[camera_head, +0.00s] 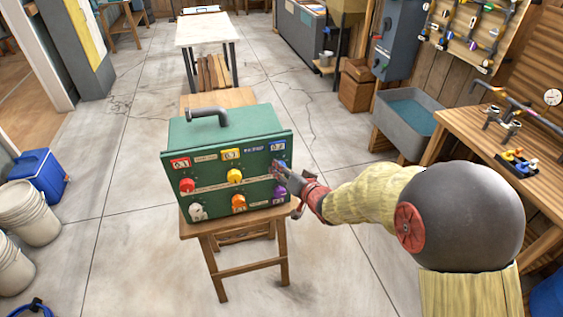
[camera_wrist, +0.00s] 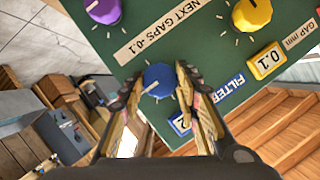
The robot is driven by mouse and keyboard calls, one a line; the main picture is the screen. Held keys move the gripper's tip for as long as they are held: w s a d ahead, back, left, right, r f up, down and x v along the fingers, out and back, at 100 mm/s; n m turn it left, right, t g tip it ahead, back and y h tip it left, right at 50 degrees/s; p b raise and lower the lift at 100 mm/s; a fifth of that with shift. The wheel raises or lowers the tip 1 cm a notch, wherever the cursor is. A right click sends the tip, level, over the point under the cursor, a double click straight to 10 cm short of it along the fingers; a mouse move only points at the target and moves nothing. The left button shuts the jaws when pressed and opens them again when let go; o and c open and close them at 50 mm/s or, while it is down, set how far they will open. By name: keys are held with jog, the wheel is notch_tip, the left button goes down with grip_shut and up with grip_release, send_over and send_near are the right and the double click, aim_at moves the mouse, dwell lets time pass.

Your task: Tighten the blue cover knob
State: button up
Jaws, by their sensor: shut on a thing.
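The blue cover knob (camera_wrist: 158,80) sits on the green panel between my two fingertips in the wrist view. It is round, with a pale pointer line. My gripper (camera_wrist: 158,88) is shut on it, a finger on each side. In the head view my gripper (camera_head: 281,174) is at the right side of the green box (camera_head: 222,142) and hides the blue knob. The box has a grey handle on top and stands on a wooden stool (camera_head: 246,270).
Other knobs are close by: yellow (camera_head: 234,176), red (camera_head: 187,185), white (camera_head: 197,212), orange (camera_head: 239,203) and purple (camera_head: 280,194). A workbench (camera_head: 480,140) and grey sink (camera_head: 408,118) are at the right. White buckets (camera_head: 28,212) stand at the left. Floor around the stool is clear.

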jog(key=m+y+p, duration=0.1)
jog(key=m, duration=0.2)
jog(key=m+t+y+p, duration=0.1)
jog(key=m+y+p, duration=0.1)
jog(key=m, duration=0.1)
jog(key=shift+d+f+m+y+p, duration=0.15)
jog(key=shift+f+m+y+p, duration=0.05)
jog(key=shift+m+y+p, duration=0.1)
dwell(0.4)
jog(key=o, duration=1.1)
jog(key=shift+o, duration=0.3)
jog(key=f+v, duration=0.1)
jog(key=v, duration=1)
jog(key=shift+s+d+r, duration=0.3)
jog(key=shift+d+r, duration=0.05)
jog(key=shift+r, duration=0.05)
